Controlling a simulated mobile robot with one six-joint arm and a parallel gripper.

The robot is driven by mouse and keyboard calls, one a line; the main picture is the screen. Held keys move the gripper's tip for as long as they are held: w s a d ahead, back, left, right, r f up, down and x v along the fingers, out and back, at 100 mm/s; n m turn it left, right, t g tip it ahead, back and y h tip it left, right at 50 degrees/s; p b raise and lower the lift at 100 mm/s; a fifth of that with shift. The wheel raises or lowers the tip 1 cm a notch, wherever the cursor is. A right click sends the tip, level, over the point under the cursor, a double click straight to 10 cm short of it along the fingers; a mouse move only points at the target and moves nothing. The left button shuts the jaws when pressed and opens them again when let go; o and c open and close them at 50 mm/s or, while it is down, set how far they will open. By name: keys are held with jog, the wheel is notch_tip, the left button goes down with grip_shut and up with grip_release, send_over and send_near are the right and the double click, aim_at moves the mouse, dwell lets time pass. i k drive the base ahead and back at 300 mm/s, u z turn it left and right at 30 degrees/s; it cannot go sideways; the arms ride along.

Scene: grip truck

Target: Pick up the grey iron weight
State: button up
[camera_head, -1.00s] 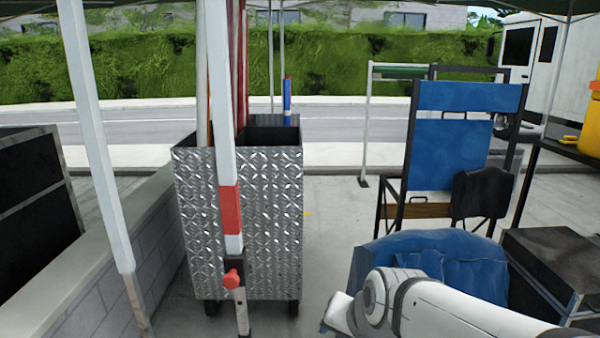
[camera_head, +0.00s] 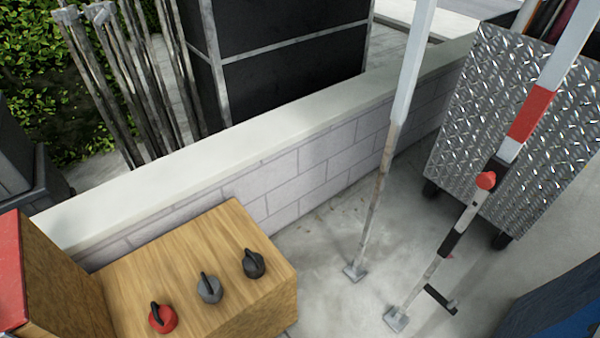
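The grey iron weight (camera_head: 209,289) is a small kettlebell-shaped weight with a dark handle. It stands upright on top of a wooden box (camera_head: 180,250) at the lower left. It is the middle one of a row of three weights. A red weight (camera_head: 163,318) stands to its left and nearer, and a black weight (camera_head: 254,264) stands to its right and farther. My gripper is not in view.
A low block wall (camera_head: 300,165) runs behind the box. Two canopy poles, one with a red band (camera_head: 530,113), stand on the concrete to the right, before a diamond-plate cart (camera_head: 497,110). A red-topped box (camera_head: 12,270) is at the left edge.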

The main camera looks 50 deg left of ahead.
aim_at(209, 286)
jog(key=z, duration=2.85)
jog(key=k, duration=0.5)
jog(key=u, duration=5.95)
